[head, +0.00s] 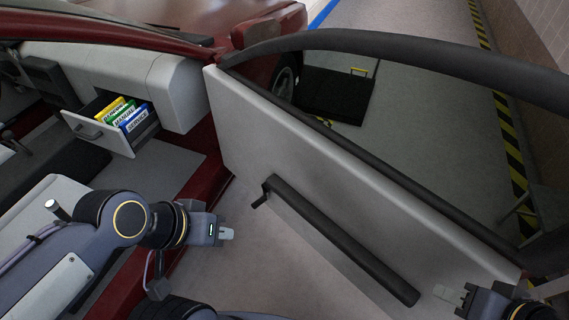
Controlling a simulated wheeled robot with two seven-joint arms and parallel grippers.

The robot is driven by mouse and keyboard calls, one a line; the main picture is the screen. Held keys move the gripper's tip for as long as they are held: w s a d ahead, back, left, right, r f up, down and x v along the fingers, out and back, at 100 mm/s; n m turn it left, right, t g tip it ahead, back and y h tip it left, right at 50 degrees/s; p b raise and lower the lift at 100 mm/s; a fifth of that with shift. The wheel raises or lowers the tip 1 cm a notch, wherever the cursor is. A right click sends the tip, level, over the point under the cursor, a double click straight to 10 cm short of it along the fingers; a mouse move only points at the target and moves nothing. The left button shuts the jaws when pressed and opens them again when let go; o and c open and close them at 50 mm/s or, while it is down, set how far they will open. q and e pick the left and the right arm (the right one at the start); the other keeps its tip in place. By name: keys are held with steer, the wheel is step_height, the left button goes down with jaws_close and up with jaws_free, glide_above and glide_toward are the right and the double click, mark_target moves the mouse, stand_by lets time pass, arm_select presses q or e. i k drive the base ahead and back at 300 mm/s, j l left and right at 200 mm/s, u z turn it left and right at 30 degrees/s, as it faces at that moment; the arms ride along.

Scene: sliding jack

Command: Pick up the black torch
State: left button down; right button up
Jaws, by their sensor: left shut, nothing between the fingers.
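I cannot make out a black torch with certainty. A small dark cylinder with a pale end (58,210) stands by the light seat at the left; I cannot tell what it is. An open drawer (118,143) in the car's dashboard holds several coloured booklets (125,112); its inside is partly hidden. My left gripper (228,234) is shut and empty, below and right of the drawer, near the door sill. My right gripper (447,293) is at the lower right by the lower end of the door; its finger gap is unclear.
The open car door (270,130) spans the middle, with a long black handle bar (340,240) on its inner side. A dark red sill (160,265) runs below the cabin. A black box-like thing (335,95) lies on the floor beyond the door. Striped tape marks the right floor edge.

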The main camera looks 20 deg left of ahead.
mark_target(52, 205)
steer(key=u, duration=2.45)
steer(key=i+l+u, duration=0.2)
steer(key=u, duration=0.25)
steer(key=i+l+u, duration=0.6)
steer(key=u, duration=0.25)
steer(key=i+l+u, duration=0.1)
steer(key=l+u, duration=0.35)
